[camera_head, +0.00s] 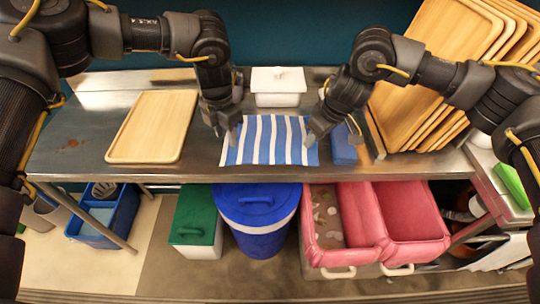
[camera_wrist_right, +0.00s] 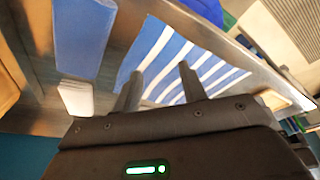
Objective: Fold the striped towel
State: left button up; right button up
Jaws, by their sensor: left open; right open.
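A blue and white striped towel (camera_head: 266,147) lies spread out and flat on the steel counter, near its front edge. My left gripper (camera_head: 226,137) is open at the towel's left side, its fingers pointing down. My right gripper (camera_head: 318,132) is at the towel's right side, close to its right edge. The towel also shows in the right wrist view (camera_wrist_right: 190,70), just beyond the two spread fingers of my right gripper (camera_wrist_right: 160,88). Nothing is between those fingers. I cannot tell whether either gripper touches the cloth.
A wooden tray (camera_head: 153,128) lies on the counter at left. A white lidded container (camera_head: 278,87) stands behind the towel. A blue item (camera_head: 343,146) sits right of it. Several wooden trays (camera_head: 424,90) lean at right. Bins stand below, including a blue one (camera_head: 258,215) and pink ones (camera_head: 400,215).

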aim_at(230, 161)
pick_arm(q)
jog(key=f, duration=0.6)
jog(key=shift+s+f, duration=0.2)
jog(key=shift+f, duration=0.05)
pick_arm(e)
jog(key=f, duration=0.6)
jog(key=shift+s+f, duration=0.2)
pick_arm(q)
jog(key=shift+s+f, duration=0.2)
jog(key=shift+f, duration=0.35)
pick_arm(e)
jog(key=shift+s+f, duration=0.2)
jog(key=shift+f, duration=0.4)
pick_arm(q)
jog(key=shift+f, duration=0.2)
pick_arm(e)
jog(key=shift+f, duration=0.2)
pick_arm(q)
jog(key=shift+c, duration=0.3)
pick_arm(e)
jog(key=shift+c, duration=0.3)
pick_arm(q)
grip_shut()
pick_arm(e)
grip_shut()
jog(key=shift+f, duration=0.1)
pick_arm(q)
jog(key=shift+r, duration=0.1)
